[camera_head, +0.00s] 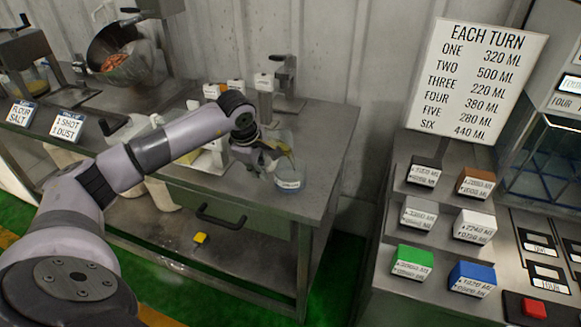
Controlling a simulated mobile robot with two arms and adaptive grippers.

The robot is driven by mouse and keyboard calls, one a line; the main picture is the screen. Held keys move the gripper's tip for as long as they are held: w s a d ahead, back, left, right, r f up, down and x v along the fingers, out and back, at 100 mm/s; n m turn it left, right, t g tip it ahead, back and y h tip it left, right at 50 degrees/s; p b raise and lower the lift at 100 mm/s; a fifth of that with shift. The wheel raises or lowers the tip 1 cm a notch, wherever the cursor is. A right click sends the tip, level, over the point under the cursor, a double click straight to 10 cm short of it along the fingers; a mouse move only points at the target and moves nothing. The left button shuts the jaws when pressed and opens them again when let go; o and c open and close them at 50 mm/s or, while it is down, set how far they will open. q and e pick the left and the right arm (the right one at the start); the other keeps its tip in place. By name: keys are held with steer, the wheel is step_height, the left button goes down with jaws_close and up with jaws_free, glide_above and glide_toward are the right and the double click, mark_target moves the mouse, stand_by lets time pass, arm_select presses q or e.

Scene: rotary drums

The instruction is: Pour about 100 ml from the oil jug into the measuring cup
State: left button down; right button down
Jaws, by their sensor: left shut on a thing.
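My left gripper (268,157) is shut on a clear jug (284,138) with yellowish contents, which looks like the oil jug. The jug is small in view and partly hidden by the gripper, so its exact tilt is hard to tell. The measuring cup (289,183), a clear cup with a white and blue label, stands on the steel table (330,140) just below and right of the gripper. I cannot tell whether liquid runs between them. My right gripper is not in view.
Small containers (212,91) and a grey dispenser (284,75) stand at the table's back. A metal drum (120,55) is at the back left. The table's right end is clear.

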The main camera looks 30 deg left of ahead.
arm_select(q)
steer(key=shift+f+y, duration=0.15)
steer(key=shift+y, duration=0.25)
stand_by(0.8)
steer(key=shift+a+r+y+p, duration=0.1)
steer(key=shift+r+y+p, duration=0.2)
steer(key=shift+y, duration=0.4)
stand_by(0.5)
steer(key=shift+a+f+h, duration=0.1)
steer(key=shift+f+h, duration=0.1)
steer(key=shift+h, duration=0.1)
steer(key=shift+f+h+b, duration=0.1)
steer(key=shift+h+b, duration=0.35)
steer(key=shift+h, duration=0.15)
steer(key=shift+r+h, duration=0.3)
steer(key=shift+h, duration=0.4)
steer(key=shift+d+r+h, duration=0.25)
steer(key=shift+d+h, duration=0.05)
steer(key=shift+d, duration=0.1)
